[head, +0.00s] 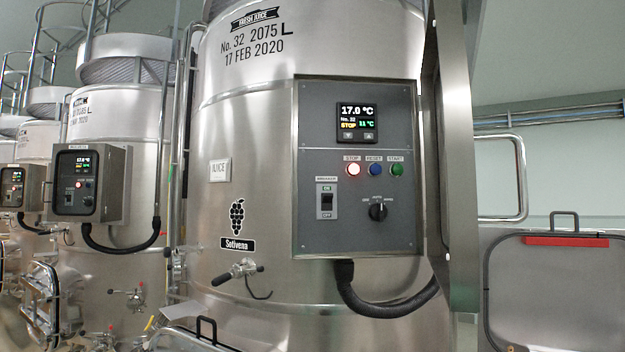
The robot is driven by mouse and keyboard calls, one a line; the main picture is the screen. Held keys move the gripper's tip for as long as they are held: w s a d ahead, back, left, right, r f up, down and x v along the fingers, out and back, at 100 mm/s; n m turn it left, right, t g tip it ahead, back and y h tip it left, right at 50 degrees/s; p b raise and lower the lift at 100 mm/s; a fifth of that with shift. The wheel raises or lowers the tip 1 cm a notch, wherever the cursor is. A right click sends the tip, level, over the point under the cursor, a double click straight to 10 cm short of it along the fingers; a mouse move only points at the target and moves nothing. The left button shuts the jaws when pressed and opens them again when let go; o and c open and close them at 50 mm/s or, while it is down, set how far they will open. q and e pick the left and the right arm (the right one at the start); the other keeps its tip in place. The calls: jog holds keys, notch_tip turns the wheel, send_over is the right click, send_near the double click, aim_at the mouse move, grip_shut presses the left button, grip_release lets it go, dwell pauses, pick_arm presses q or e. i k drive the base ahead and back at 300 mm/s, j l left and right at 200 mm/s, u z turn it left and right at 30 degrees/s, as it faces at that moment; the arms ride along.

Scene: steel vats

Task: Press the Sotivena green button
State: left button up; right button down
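The large steel vat (260,170) in the middle carries a black label reading "Sotivena" (237,244) under a grape picture. On its grey control panel (335,220) is a row of three round buttons. The green button (397,170) is at the right under a START label. The blue button (375,169) is in the middle under RESET, and the lit red-white button (353,169) is at the left under STOP. The panel's display (357,123) reads 17.0 °C and STOP. Neither of my grippers is in view.
Below the buttons are a breaker switch (326,201) and a black rotary knob (378,210). A thick black hose (375,305) leaves the panel's bottom. Another vat's control box (89,183) stands at left.

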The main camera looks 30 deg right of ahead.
aim_at(397, 169)
jog(key=z, duration=0.45)
jog(key=k+z, duration=0.15)
jog(key=z, duration=0.3)
jog(key=k+z, duration=0.1)
jog(key=z, duration=0.35)
